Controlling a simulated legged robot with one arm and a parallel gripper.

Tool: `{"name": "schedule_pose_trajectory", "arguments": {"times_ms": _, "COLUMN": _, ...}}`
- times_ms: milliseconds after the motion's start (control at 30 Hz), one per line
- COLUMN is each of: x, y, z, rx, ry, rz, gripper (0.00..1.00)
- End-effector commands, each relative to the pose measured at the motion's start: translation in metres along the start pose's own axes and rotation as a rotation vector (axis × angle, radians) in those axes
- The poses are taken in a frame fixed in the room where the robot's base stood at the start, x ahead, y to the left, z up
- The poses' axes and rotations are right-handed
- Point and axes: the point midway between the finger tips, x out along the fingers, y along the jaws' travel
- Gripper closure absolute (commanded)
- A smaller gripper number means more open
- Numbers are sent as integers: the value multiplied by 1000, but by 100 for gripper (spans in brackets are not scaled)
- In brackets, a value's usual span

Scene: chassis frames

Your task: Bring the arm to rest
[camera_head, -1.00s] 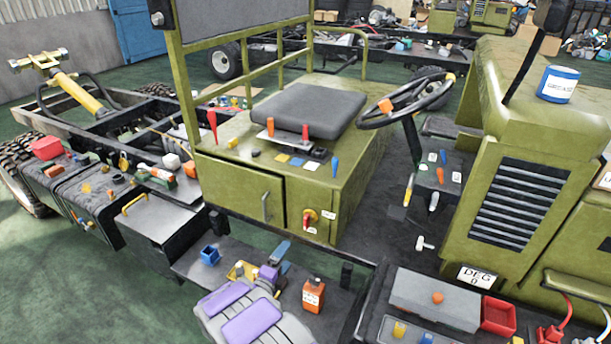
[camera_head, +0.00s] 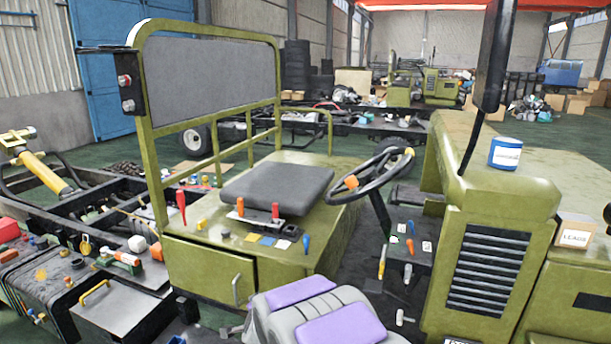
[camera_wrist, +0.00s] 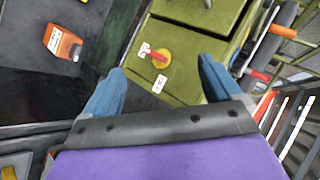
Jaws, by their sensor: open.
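My gripper (camera_wrist: 161,65) is open and empty in the wrist view, with its two blue fingers spread apart. Behind the fingers is the olive panel with a red and yellow switch (camera_wrist: 157,56). My arm (camera_head: 325,312), grey with purple covers, shows at the bottom middle of the head view, in front of the olive seat box (camera_head: 215,271). My gripper cannot be made out in the head view.
The seat (camera_head: 277,187), steering wheel (camera_head: 372,178) and olive hood (camera_head: 500,262) stand close ahead. A blue and white can (camera_head: 505,153) sits on the hood. Green floor shows at the back left.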

Motion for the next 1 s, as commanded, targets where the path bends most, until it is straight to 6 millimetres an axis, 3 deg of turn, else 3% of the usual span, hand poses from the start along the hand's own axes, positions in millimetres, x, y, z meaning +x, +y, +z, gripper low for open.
{"name": "schedule_pose_trajectory", "arguments": {"times_ms": 33, "x": -18, "y": 0, "z": -7, "rx": -39, "ry": -32, "rz": 19, "gripper": 8}}
{"name": "schedule_pose_trajectory", "arguments": {"times_ms": 167, "x": -61, "y": 14, "z": -15, "rx": -165, "ry": -127, "rz": 86, "gripper": 8}}
{"name": "schedule_pose_trajectory", "arguments": {"times_ms": 433, "x": -162, "y": 68, "z": -32, "rx": -431, "ry": -314, "rz": 233, "gripper": 8}}
{"name": "schedule_pose_trajectory", "arguments": {"times_ms": 1000, "x": -394, "y": 244, "z": -55, "rx": -863, "ry": -707, "rz": 617, "gripper": 8}}
